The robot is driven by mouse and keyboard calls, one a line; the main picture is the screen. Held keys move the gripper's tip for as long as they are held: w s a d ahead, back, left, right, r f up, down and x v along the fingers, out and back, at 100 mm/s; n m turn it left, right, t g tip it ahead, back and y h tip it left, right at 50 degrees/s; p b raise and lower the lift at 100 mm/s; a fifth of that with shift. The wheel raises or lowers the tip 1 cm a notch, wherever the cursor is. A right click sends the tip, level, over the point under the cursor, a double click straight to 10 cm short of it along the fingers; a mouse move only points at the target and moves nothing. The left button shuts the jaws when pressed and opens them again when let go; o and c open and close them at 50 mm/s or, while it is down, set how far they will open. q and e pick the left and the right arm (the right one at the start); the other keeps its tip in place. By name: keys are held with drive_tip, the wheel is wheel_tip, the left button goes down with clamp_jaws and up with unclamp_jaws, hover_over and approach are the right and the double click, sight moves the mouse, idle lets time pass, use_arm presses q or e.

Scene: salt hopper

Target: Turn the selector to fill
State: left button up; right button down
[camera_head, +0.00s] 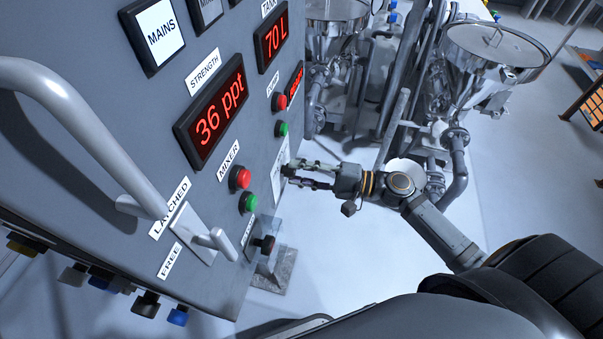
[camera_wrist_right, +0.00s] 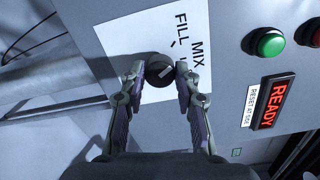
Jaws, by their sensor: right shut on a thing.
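The selector is a round black knob (camera_wrist_right: 157,68) with a short white pointer mark, on a white label plate (camera_wrist_right: 125,30) in the right wrist view. The words FILL and MIX stand on the plate above and right of the knob. The pointer tilts right and slightly up; I cannot tell exactly which mark it meets. My right gripper (camera_wrist_right: 161,79) is shut on the knob, one finger on each side. In the head view, my right gripper (camera_head: 290,171) reaches the panel's right side, where its fingers hide most of the knob. My left gripper is not in view.
The grey panel (camera_head: 75,150) carries a strength display (camera_head: 211,110) reading 36 ppt, red and green mixer buttons (camera_head: 245,190), and a latch handle (camera_head: 214,241) below. A lit READY sign (camera_wrist_right: 270,101) is right of the plate. Steel hoppers (camera_head: 492,50) stand behind my right arm.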

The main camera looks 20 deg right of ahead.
drive_tip(key=shift+f+n+b, duration=0.1)
drive_tip(key=shift+n+b, duration=0.2)
drive_tip(key=shift+n, duration=1.2)
drive_tip(key=c, duration=1)
unclamp_jaws()
drive_tip(key=shift+o, duration=0.2)
